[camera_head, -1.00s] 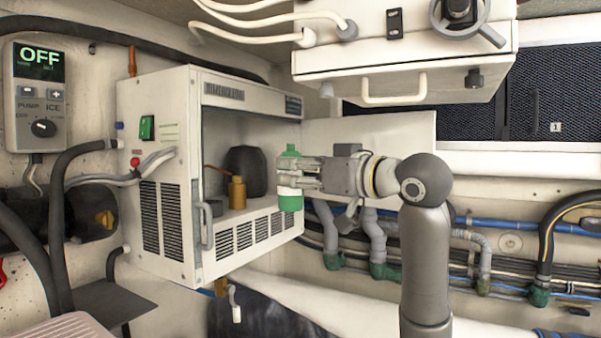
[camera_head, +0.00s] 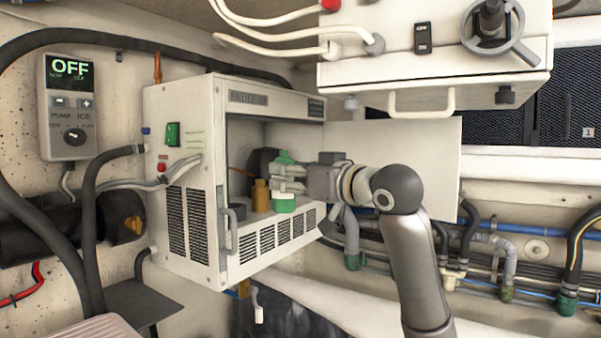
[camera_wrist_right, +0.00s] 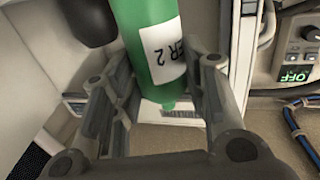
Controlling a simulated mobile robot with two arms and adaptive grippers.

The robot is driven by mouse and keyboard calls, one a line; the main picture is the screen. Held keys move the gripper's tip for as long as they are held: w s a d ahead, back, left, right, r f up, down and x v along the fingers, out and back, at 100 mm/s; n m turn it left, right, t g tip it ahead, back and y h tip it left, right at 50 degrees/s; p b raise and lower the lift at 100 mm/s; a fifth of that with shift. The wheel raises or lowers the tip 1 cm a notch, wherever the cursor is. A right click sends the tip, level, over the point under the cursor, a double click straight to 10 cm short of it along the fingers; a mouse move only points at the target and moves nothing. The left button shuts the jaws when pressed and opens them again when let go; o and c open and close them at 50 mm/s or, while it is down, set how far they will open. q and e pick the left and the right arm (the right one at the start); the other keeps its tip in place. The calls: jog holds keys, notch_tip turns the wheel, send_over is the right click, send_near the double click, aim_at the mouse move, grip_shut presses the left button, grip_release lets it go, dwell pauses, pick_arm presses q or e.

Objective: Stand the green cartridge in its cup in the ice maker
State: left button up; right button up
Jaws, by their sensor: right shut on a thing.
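The green cartridge (camera_head: 284,204) has a white label and stands roughly upright in my right gripper (camera_head: 287,179). The gripper is shut around its middle. In the right wrist view the cartridge (camera_wrist_right: 150,45) lies between the two fingers, with "ER 2" readable on its label. The cartridge is at the open front of the white ice maker (camera_head: 190,200), toward the right side of the opening. I cannot tell whether its base touches anything. I cannot make out its cup for certain. My left gripper is not in view.
A brass-coloured bottle (camera_head: 260,196) stands inside the ice maker just left of the cartridge, with a dark rounded object (camera_head: 262,162) behind. A white panel (camera_head: 420,150) stands open at the right. A white box (camera_head: 430,60) hangs above. A control panel (camera_head: 70,105) reads OFF.

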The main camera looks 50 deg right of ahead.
jog(key=shift+w+a+r+p, duration=0.1)
jog(key=shift+w+p, duration=0.55)
jog(key=shift+w, duration=0.6)
jog(key=w+a+p, duration=0.1)
jog(key=w+p, duration=0.7)
jog(key=w, duration=0.4)
jog(key=shift+w, duration=0.15)
jog(key=shift+p, duration=0.4)
dwell(0.3)
jog(key=shift+f+b, duration=1.35)
jog(key=shift+f, duration=0.5)
dwell(0.9)
